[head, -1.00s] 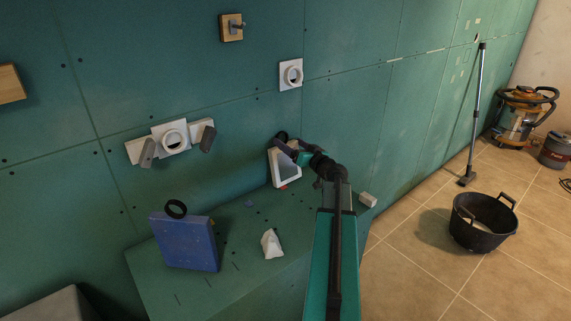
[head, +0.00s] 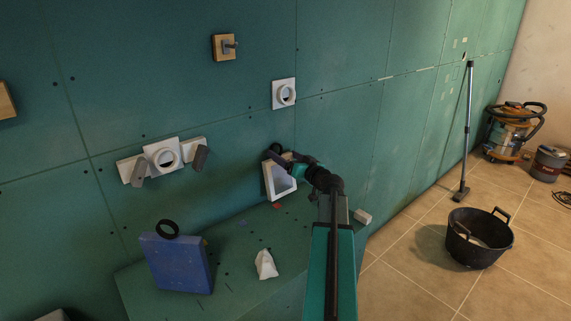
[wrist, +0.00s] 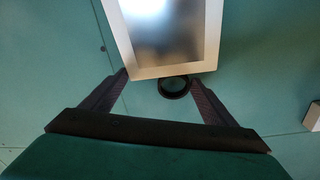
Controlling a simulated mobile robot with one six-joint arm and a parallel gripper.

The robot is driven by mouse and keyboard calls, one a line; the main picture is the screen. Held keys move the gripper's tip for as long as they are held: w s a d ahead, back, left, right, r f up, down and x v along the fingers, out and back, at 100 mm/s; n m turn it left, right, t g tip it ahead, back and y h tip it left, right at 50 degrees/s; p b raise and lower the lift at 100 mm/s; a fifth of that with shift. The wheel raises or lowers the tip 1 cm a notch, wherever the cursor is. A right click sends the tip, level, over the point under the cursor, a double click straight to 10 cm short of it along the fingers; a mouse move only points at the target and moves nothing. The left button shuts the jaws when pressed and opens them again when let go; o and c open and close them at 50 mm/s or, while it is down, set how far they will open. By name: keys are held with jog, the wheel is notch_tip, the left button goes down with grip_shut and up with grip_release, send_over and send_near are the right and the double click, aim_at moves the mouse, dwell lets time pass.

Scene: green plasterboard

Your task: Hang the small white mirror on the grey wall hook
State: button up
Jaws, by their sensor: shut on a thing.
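The small mirror (head: 283,182) has a white frame and a dark ring (head: 276,149) at its top. My gripper (head: 292,160) is shut on it by its upper part and holds it upright just above the green ledge, close to the wall. In the wrist view the mirror (wrist: 165,30) lies beyond the two fingers (wrist: 160,82), with the ring (wrist: 174,88) between them; the exact contact is hidden. A grey hook (head: 229,45) sticks out of a wooden block high on the wall, up and left of the mirror.
On the wall are a white box with a round collar (head: 284,94) and a white cluster (head: 163,156) with grey tilted pegs. The ledge (head: 225,280) carries a blue box (head: 180,265) and a white lump (head: 265,265). A black tub (head: 478,240) stands on the floor.

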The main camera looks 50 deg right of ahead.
jog(key=r, duration=0.3)
jog(key=r+b, duration=0.1)
jog(key=shift+s+r, duration=0.15)
jog(key=shift+s, duration=0.15)
jog(key=s+a+b, duration=0.2)
jog(key=s+b, duration=0.1)
jog(key=s, duration=1.6)
jog(key=shift+b, duration=0.35)
jog(key=shift+a, duration=0.1)
jog(key=o, duration=0.9)
jog(key=c, duration=0.5)
